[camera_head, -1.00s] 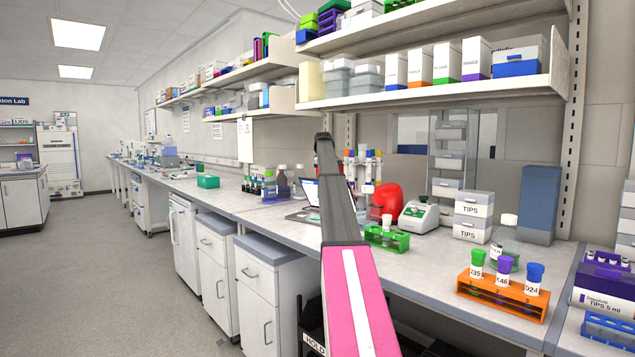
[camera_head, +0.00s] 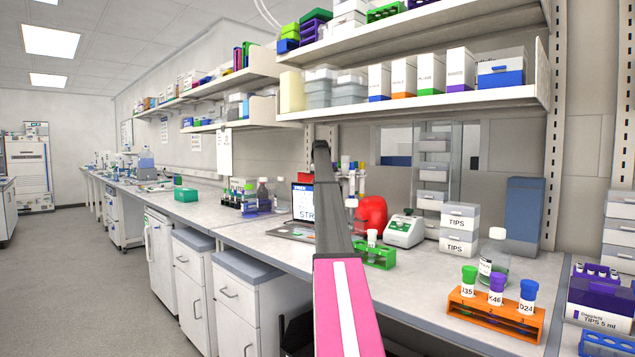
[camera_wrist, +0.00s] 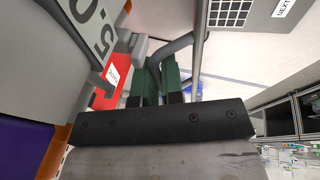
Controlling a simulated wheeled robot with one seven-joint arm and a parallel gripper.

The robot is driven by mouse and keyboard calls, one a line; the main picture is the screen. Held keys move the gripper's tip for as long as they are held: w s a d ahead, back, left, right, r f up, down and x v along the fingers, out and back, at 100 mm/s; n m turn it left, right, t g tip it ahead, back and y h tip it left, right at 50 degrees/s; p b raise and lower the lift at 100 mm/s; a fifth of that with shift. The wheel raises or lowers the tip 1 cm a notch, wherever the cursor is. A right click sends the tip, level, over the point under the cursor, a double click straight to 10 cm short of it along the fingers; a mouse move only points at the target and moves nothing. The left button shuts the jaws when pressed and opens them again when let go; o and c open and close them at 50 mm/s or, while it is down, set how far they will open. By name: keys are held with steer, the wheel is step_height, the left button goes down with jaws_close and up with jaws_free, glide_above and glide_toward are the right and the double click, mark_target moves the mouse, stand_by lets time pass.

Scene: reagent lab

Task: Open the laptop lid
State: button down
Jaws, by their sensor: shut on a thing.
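The laptop (camera_head: 291,232) stands on the bench in the head view, left of my arm. Its lid (camera_head: 303,203) is raised and the lit screen shows blue and white with large letters. My arm covers its right part. My gripper is hidden behind my arm in the head view.
A green tube rack (camera_head: 377,257), a red rounded object (camera_head: 371,215) and a white device (camera_head: 404,231) stand just right of my arm. Bottles (camera_head: 263,196) stand behind the laptop to the left. An orange tube rack (camera_head: 494,316) is at the near right.

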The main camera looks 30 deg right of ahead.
stand_by(0.3)
steer(key=c, duration=1.5)
jaws_free()
steer(key=v, duration=1)
steer(key=shift+s+r, duration=0.1)
steer(key=shift+r, duration=0.25)
steer(key=shift+s, duration=0.1)
